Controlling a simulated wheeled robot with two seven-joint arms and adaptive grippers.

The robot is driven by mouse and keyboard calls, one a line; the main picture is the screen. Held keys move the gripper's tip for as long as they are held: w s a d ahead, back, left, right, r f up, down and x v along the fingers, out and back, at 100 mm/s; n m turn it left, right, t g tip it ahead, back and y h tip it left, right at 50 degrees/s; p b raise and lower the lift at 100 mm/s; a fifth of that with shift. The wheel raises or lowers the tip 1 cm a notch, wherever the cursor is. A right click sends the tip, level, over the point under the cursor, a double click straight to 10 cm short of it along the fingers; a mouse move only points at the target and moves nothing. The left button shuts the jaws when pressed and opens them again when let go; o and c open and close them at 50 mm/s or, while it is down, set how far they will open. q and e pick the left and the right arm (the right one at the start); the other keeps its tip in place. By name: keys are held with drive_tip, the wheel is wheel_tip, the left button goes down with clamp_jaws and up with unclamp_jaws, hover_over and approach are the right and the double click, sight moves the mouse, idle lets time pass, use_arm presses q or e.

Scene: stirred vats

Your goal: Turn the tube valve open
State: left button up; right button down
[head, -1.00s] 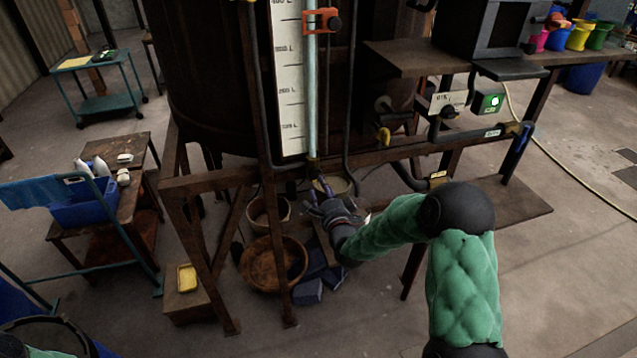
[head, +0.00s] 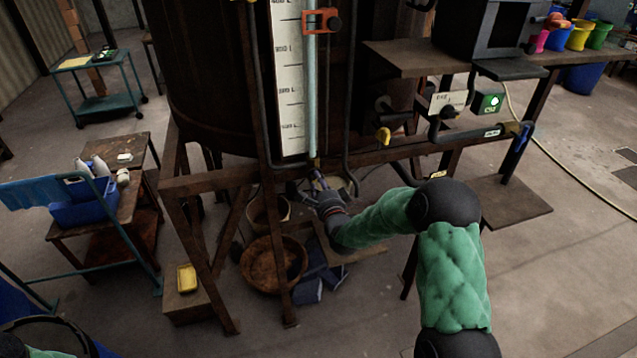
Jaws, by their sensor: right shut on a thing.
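The sight tube (head: 311,95) stands upright in front of the white litre scale (head: 288,85) on the dark vat. At its foot, just below the frame rail, is the tube valve with a small purple-blue handle (head: 319,181). My right gripper (head: 322,192) is at this handle and shut on it. The fingers and the glove-like wrist partly hide the handle, so its exact angle is hard to read. My left gripper is not in view; only a bit of green sleeve shows at the lower left.
The rusty frame rail (head: 230,181) runs just above my right gripper. The floor at right is open.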

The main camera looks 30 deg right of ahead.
drive_tip(key=shift+d+r+n+b, duration=0.1)
drive_tip(key=shift+n+b, duration=3.65)
drive_tip(key=shift+n, duration=0.7)
drive_tip(key=shift+d+r+n+b, duration=0.1)
drive_tip(key=shift+n+b, duration=3.6)
drive_tip(key=shift+n, duration=0.75)
drive_tip(key=c, duration=1.1)
unclamp_jaws()
drive_tip(key=shift+o, duration=0.2)
drive_tip(key=shift+s, duration=0.2)
drive_tip(key=v, duration=1.1)
drive_tip(key=shift+s+a, duration=0.2)
drive_tip(key=shift+s, duration=0.15)
